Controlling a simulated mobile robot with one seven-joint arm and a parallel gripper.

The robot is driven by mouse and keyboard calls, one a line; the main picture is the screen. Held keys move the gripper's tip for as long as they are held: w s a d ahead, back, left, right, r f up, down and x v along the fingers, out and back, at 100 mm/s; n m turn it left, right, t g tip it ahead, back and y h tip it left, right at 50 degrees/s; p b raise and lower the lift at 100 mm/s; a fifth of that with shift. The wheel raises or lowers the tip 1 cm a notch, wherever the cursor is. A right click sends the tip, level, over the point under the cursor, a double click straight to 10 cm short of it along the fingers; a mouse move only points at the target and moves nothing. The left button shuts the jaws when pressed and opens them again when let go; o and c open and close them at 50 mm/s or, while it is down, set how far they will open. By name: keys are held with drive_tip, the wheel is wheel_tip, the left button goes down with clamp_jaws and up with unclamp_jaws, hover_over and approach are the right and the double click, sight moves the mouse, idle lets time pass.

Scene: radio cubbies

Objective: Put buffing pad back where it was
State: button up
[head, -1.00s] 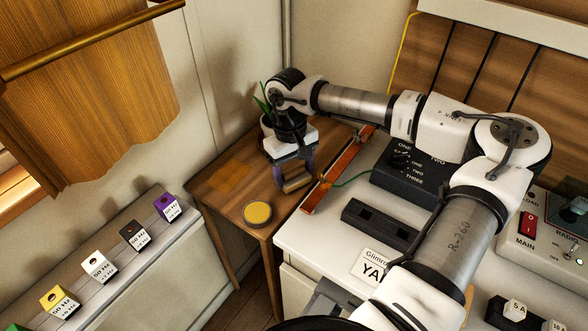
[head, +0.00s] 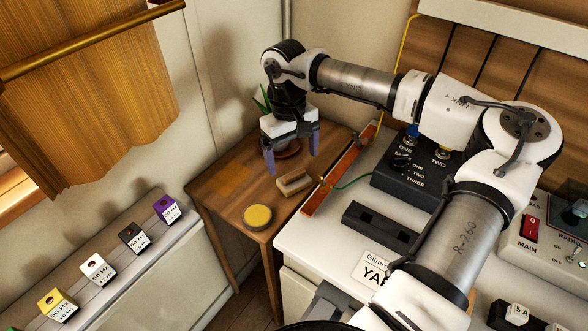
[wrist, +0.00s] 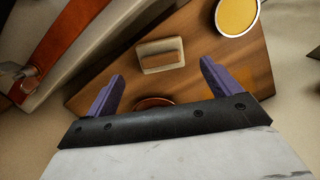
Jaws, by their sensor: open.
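The buffing pad (head: 294,182), a small block with a brown top and a pale base, lies on the small wooden side table (head: 225,190). It also shows in the wrist view (wrist: 160,55), flat on the wood beyond my fingertips. My gripper (head: 291,168) is open and empty, its two purple fingers spread above the table behind the pad. In the wrist view my gripper (wrist: 160,82) has the pad ahead of it, between the lines of the fingers but clear of them.
A round yellow tin (head: 257,216) stands near the table's front edge. A potted plant (head: 262,103) is partly hidden behind my gripper. A black switch box (head: 412,170) stands on the bench.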

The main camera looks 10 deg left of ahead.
wheel_tip(320, 180, up, 6)
drive_tip(key=shift+w+a+r, duration=0.15)
drive_tip(key=shift+w+a, duration=0.15)
drive_tip(key=shift+s, duration=0.1)
idle(0.3)
